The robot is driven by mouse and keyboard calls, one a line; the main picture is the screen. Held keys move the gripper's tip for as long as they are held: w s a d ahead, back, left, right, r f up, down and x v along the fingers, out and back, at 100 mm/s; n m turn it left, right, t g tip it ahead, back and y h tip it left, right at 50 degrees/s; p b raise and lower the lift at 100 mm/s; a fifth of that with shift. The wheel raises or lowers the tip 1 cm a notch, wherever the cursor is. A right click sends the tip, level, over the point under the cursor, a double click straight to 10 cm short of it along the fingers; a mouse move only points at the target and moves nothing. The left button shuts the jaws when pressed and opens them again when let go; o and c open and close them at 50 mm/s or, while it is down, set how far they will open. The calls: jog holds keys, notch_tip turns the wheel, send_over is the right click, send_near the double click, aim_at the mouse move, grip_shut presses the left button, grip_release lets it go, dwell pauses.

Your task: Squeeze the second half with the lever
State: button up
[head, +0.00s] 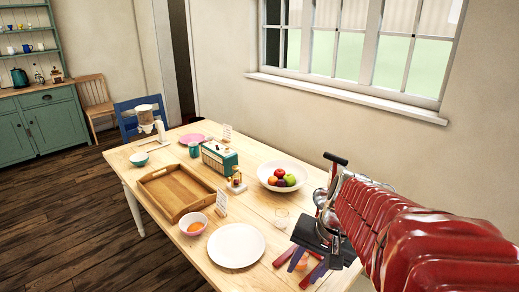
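The lever juicer (310,236) stands at the table's right end, with a dark base and metal upper parts. Its dark lever handle (335,158) is raised above it. My red ribbed arm reaches in from the lower right and covers much of the juicer. My gripper is at the arm's far end, among the metal parts; I cannot make out its fingers or whether it touches the lever. A small orange piece (301,263) lies among red and blue strips in front of the juicer. Whether a fruit half is inside the juicer is hidden. A clear glass (281,217) stands left of it.
A white plate (236,246), a pink bowl (194,224) with something orange in it, and a wooden tray (174,190) are to the left. A fruit bowl (283,176) and a green radio (219,157) stand farther back. The wall and window are behind.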

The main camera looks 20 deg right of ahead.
jog(key=w+d+f+m+t+y, duration=0.2)
jog(key=w+d+m+y, duration=0.1)
jog(key=d+m, duration=0.45)
jog(key=m+t+y, duration=0.1)
jog(key=m+t, duration=1.1)
jog(key=m, duration=0.2)
send_near(337, 159)
jog(key=s+d, duration=0.2)
jog(key=shift+s+a+f, duration=0.1)
jog(key=shift+s+f, duration=0.05)
jog(key=shift+f, duration=0.35)
jog(key=x, duration=1.4)
jog(key=shift+s+r, duration=0.1)
jog(key=shift+r, duration=0.1)
